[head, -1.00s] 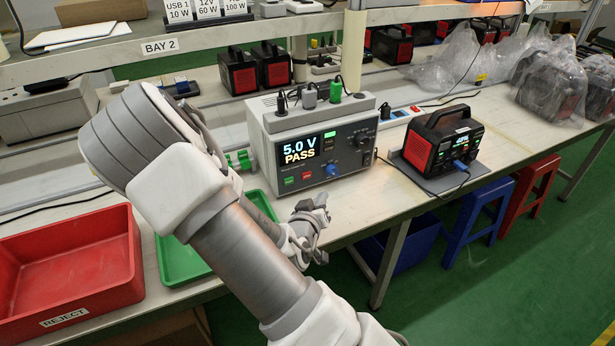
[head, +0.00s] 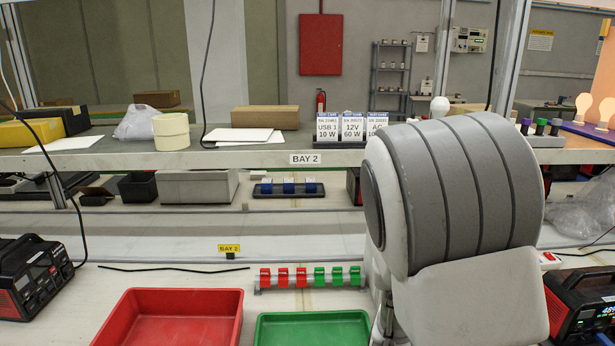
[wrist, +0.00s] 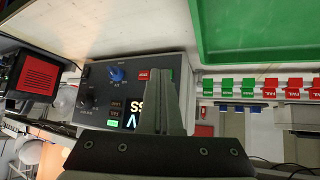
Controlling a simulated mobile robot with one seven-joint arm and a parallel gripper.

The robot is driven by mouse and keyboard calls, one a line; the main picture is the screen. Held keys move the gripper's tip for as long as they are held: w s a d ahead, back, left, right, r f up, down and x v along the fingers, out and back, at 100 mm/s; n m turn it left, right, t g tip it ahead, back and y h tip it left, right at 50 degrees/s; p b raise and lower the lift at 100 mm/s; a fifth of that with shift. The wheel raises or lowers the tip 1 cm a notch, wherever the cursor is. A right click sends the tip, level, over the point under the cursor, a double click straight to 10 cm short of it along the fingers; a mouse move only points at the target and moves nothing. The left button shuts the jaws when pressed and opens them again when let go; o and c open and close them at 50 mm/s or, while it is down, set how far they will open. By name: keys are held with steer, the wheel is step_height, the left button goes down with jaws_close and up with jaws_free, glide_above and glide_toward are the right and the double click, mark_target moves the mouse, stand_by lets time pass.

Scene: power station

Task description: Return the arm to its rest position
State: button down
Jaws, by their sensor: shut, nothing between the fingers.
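My arm (head: 455,200) stands raised at the right of the head view, its large grey-banded link covering part of the bench. My gripper is hidden behind it there. In the wrist view my gripper (wrist: 161,85) is shut, its fingers together with nothing between them. Behind the fingers is the grey tester (wrist: 105,95), seen upside down, with its lit display partly covered by them. I cannot tell how far the fingers are from the tester.
A red tray (head: 170,318) and a green tray (head: 312,328) sit at the bench's front. Red and green clips (head: 310,277) stand on a rail behind them. A shelf (head: 240,159) labelled BAY 2 crosses above. Black-red power units stand at far left (head: 35,280) and right (head: 585,305).

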steer(key=s+a+r+n+g+y+p, duration=0.1)
steer(key=s+a+r+y+p, duration=0.2)
steer(key=r, duration=0.6)
steer(key=s+a+r+n+g+y+p, duration=0.1)
steer(key=s+a+r+n+y, duration=0.1)
steer(key=s+a+r, duration=0.5)
steer(key=s+d+r+n+h+p, duration=0.1)
steer(key=s+d+r+p, duration=0.2)
steer(key=s+r, duration=0.8)
steer(key=shift+d+r+n+g+p, duration=0.35)
steer(key=shift+d+r, duration=0.25)
steer(key=shift+r, duration=0.3)
steer(key=shift+s+d, duration=0.1)
steer(key=shift+d, duration=0.05)
